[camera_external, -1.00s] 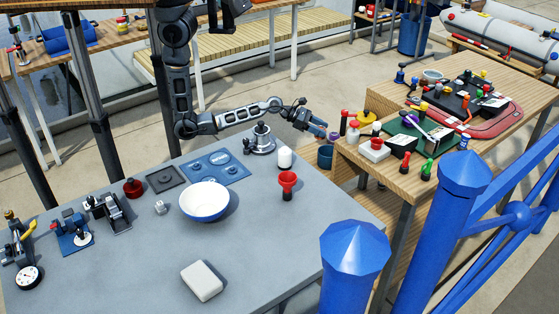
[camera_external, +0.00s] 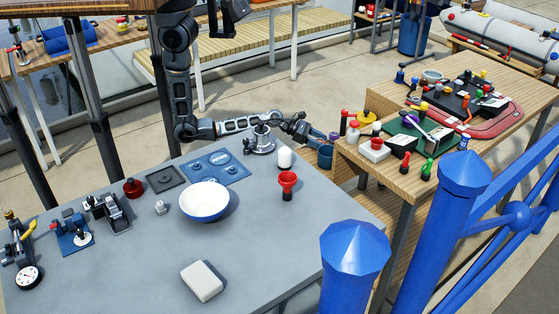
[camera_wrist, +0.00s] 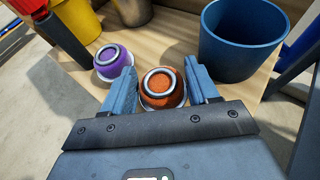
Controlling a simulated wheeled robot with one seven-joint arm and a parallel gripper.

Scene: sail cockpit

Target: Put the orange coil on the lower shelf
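The orange coil (camera_wrist: 163,88), with a pale ring on top, sits between the two blue-grey fingers of my gripper (camera_wrist: 162,82) in the wrist view. The coil cannot be made out there.
A purple coil (camera_wrist: 113,62) stands close to the left of the orange coil. The blue cup (camera_wrist: 240,42) is close on the right; it also shows in the external view (camera_external: 325,158). A yellow container (camera_wrist: 76,20) is farther back. The grey table (camera_external: 140,260) is under my forearm.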

